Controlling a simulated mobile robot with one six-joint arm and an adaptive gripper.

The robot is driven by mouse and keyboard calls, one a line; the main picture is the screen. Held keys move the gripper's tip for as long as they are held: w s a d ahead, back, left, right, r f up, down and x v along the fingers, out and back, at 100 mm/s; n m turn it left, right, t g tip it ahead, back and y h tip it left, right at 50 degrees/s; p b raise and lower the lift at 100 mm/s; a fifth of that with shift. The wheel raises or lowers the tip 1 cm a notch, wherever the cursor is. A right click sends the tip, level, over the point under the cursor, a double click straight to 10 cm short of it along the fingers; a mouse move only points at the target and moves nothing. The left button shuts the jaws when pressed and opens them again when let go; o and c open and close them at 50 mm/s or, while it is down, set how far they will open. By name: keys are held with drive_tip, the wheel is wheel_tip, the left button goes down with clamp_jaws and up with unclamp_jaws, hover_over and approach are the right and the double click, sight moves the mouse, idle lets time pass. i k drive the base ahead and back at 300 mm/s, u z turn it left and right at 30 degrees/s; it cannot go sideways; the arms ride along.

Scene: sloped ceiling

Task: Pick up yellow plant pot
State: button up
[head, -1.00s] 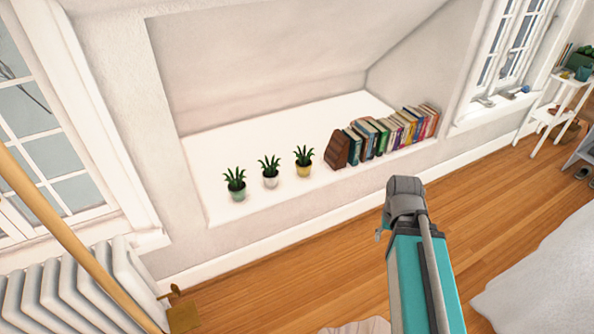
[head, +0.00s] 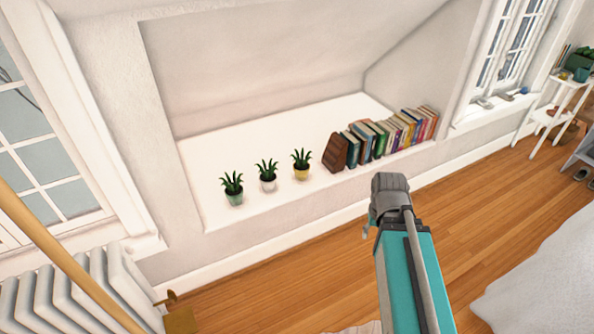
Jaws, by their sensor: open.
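The yellow plant pot (head: 301,174) holds a small spiky green plant and stands upright on the white niche shelf. It is the rightmost of three potted plants, beside a white pot (head: 268,184) and a green pot (head: 234,197). My arm reaches up from the bottom right in the head view. Only a small part of my gripper (head: 367,229) shows past the left side of the arm's grey end, in front of and below the shelf edge. It is apart from the yellow pot, to its lower right. The fingertips are mostly hidden.
A brown bookend (head: 336,152) and a row of books (head: 391,136) stand just right of the yellow pot. A white radiator (head: 75,295) and a slanting wooden pole (head: 65,262) are at lower left. The wooden floor (head: 290,280) below the niche is mostly clear.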

sight(302, 168)
drive_tip(key=i, duration=0.9)
drive_tip(key=z, duration=0.05)
